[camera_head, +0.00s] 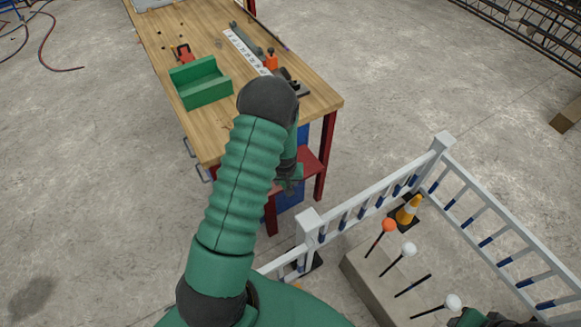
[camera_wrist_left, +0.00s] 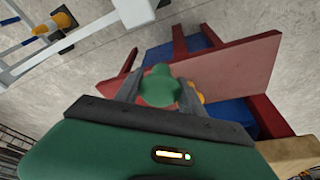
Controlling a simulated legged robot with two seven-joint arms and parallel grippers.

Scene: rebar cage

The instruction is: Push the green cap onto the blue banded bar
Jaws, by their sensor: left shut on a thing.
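In the left wrist view my left gripper (camera_wrist_left: 160,92) is shut on the green cap (camera_wrist_left: 160,86), a rounded green piece between its two dark fingers. In the head view my left arm rises through the middle and hides much of that gripper (camera_head: 290,182), which is beside the workbench's near end. Upright bars stand in a concrete block at the lower right. One bar (camera_head: 413,285) has a bare top, and I cannot make out a blue band on it. A green and dark part of my right arm shows at the bottom right edge; its jaws are out of frame.
The neighbouring bars carry an orange cap (camera_head: 389,225) and white caps (camera_head: 409,249) (camera_head: 453,302). A white railing (camera_head: 362,212) and a traffic cone (camera_head: 408,210) stand around the block (camera_head: 362,285). The wooden workbench (camera_head: 160,60) holds a green tray (camera_head: 205,92) and tools.

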